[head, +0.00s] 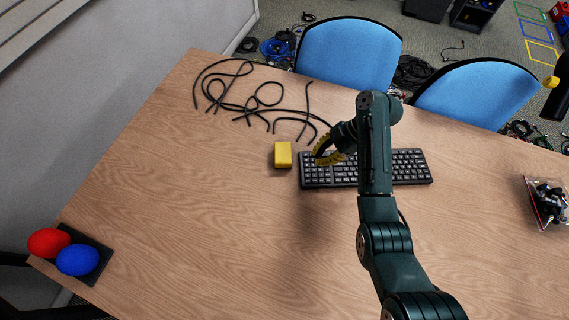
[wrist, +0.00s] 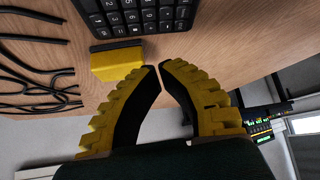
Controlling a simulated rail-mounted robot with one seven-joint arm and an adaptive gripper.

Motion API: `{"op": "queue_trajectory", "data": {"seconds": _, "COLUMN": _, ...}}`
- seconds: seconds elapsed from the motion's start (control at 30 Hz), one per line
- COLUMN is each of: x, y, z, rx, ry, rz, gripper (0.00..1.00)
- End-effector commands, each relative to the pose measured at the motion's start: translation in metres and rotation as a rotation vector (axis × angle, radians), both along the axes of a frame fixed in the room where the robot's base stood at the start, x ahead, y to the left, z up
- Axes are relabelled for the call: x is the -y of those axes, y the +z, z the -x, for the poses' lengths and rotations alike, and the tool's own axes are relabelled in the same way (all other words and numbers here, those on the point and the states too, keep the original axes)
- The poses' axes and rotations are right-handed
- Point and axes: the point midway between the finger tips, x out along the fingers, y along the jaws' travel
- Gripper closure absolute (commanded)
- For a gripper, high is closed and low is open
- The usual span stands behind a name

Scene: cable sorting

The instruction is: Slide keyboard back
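The black keyboard (head: 411,167) lies flat on the wooden table in the head view, partly hidden behind my arm. Its number-pad end (wrist: 135,16) shows at the top of the wrist view. My gripper (head: 322,155), with yellow ribbed fingers, is over the left part of the keyboard in the head view. In the wrist view the fingertips of my gripper (wrist: 160,67) nearly meet, with nothing seen between them, and appear apart from the keyboard. I cannot tell the exact height of the fingertips.
A yellow block (head: 283,155) stands just left of the keyboard. Several black cables (head: 257,98) lie behind it. A red ball (head: 48,242) and a blue ball (head: 77,260) sit at the front left. A clear bag (head: 548,200) lies at right.

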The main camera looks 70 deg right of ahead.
Motion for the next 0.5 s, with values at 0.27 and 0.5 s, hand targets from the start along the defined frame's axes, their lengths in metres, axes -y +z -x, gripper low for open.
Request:
{"op": "queue_trajectory", "data": {"seconds": 0.27, "x": -0.018, "y": -0.044, "z": -0.024, "rx": 0.0, "ry": 0.005, "rz": 0.0, "gripper": 1.0}}
{"op": "queue_trajectory", "data": {"seconds": 0.5, "x": -0.034, "y": -0.068, "z": -0.045, "rx": -0.001, "ry": 0.005, "rz": -0.001, "gripper": 1.0}}
